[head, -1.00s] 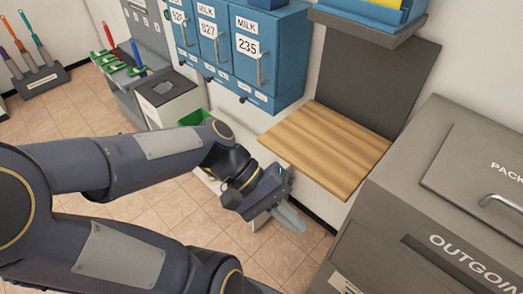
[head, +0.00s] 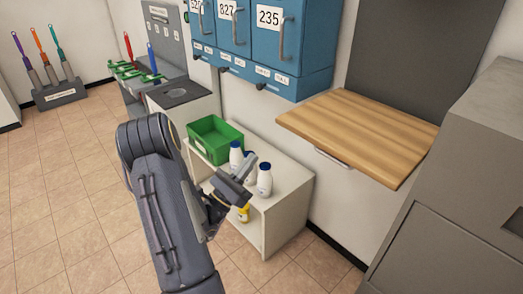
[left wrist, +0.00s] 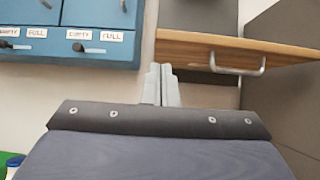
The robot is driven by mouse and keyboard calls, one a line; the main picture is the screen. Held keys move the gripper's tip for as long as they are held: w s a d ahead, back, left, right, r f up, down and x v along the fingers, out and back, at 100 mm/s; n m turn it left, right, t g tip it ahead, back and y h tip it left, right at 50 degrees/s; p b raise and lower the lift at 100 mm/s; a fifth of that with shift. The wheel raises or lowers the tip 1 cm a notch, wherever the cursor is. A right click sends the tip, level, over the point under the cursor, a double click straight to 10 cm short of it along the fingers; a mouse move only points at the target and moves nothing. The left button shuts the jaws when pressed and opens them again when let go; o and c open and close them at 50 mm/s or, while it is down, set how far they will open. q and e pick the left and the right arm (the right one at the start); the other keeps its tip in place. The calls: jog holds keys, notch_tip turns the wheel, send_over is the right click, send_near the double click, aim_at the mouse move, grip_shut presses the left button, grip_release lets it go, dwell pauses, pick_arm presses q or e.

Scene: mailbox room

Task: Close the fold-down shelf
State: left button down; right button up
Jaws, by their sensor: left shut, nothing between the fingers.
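The fold-down shelf (head: 355,130) is a wooden board standing out level from the wall, below a dark grey back panel (head: 415,55). A metal bar handle (head: 333,158) hangs under its front edge. In the left wrist view the shelf (left wrist: 240,49) is seen nearly edge-on at upper right, with its handle (left wrist: 238,66). My left gripper (head: 250,162) is shut and empty, left of the shelf and apart from it, in front of the white bottles. Its fingertips (left wrist: 160,70) appear left of the handle in the wrist view. My right gripper is not in view.
A low white cabinet (head: 285,207) with white bottles (head: 264,180) and a green crate (head: 215,139) stands left of the shelf. Blue mailboxes (head: 270,40) hang above it. A large grey box (head: 430,250) stands close at right. Floor is open at left.

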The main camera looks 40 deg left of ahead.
pick_arm(q)
jog(key=w+r, duration=0.8)
jog(key=r, duration=0.1)
jog(key=shift+d+r, duration=0.35)
jog(key=shift+r, duration=0.05)
jog(key=shift+r+p, duration=0.3)
jog(key=shift+p, duration=0.25)
